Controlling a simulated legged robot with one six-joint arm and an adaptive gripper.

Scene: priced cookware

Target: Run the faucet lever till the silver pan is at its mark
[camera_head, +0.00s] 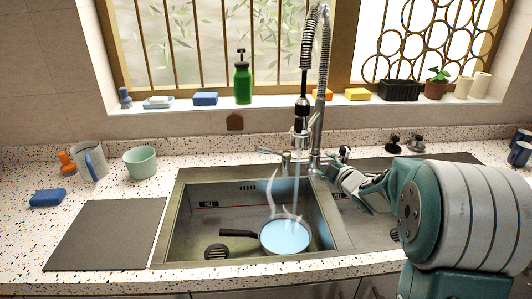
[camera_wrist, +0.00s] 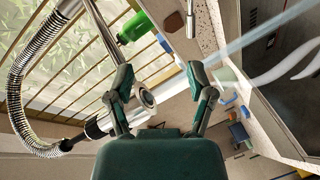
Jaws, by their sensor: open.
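The silver pan (camera_head: 285,237) with a dark handle sits in the left sink basin, with pale blue water in it. A stream (camera_head: 297,180) falls from the spray head (camera_head: 301,125) into it, and white wisps rise around. I cannot make out a mark on the pan. A thin metal lever (camera_head: 268,152) appears left of the faucet base. My gripper (camera_head: 338,172) is open, just right of the faucet base. In the wrist view my gripper (camera_wrist: 158,88) has its fingers apart, with the spray head (camera_wrist: 147,97) behind the left finger. Contact with the faucet is unclear.
The left basin (camera_head: 187,235) has small lettering and a red line on its back wall. A grey board (camera_head: 105,235) lies left of it. A mug (camera_head: 90,160) and a bowl (camera_head: 140,162) stand behind. A green bottle (camera_head: 243,80) is on the windowsill.

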